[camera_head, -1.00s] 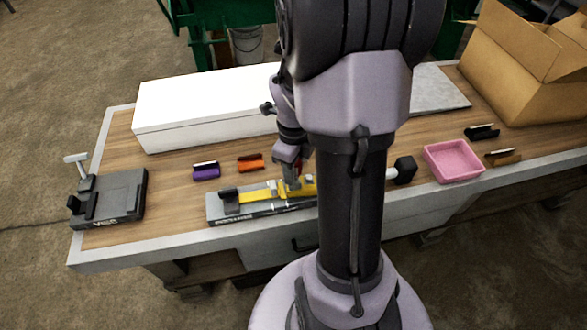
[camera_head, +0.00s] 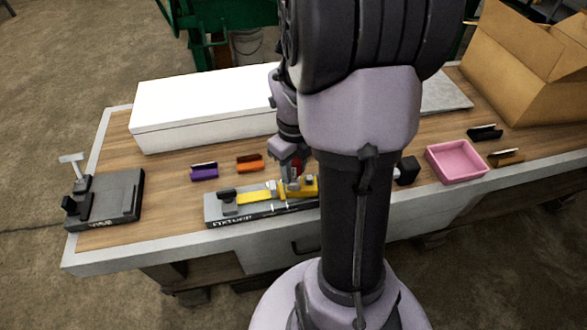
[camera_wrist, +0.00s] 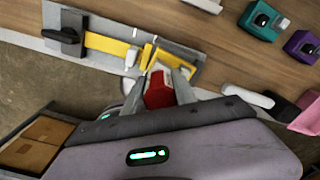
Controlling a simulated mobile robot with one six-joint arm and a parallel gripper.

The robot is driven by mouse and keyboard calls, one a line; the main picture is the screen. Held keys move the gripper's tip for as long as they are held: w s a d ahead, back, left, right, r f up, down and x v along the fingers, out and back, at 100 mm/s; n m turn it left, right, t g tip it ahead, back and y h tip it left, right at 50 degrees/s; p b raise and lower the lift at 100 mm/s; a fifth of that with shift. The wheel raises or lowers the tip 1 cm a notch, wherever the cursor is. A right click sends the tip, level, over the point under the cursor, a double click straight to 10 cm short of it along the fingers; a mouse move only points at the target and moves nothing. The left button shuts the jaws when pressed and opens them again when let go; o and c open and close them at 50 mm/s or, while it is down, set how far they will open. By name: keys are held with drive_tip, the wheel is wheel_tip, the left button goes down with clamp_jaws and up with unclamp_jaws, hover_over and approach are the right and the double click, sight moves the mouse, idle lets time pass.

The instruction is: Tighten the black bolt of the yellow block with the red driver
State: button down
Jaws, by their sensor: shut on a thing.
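My gripper (camera_wrist: 163,84) is shut on the red driver (camera_wrist: 158,90), whose red handle sits between the fingers. In the head view, the driver (camera_head: 297,167) is over the right part of the yellow block (camera_head: 304,190). The yellow block also shows in the wrist view (camera_wrist: 183,67), lying in the grey fixture (camera_wrist: 67,22) at the bench's front edge. The driver's tip is hidden, and I cannot tell whether it touches the bolt. A small dark spot on the block may be the black bolt; it is too small to be sure.
Purple (camera_head: 204,172) and orange (camera_head: 250,164) pieces lie behind the fixture, with a long white box (camera_head: 200,110) farther back. A black mallet head (camera_head: 407,170), pink tray (camera_head: 455,162) and cardboard box (camera_head: 530,70) are at the right.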

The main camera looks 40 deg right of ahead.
drive_tip(key=shift+m, duration=0.3)
drive_tip(key=shift+n, duration=0.8)
drive_tip(key=shift+r+p, duration=1.6)
drive_tip(key=shift+r, duration=1)
drive_tip(key=shift+w+f, duration=0.1)
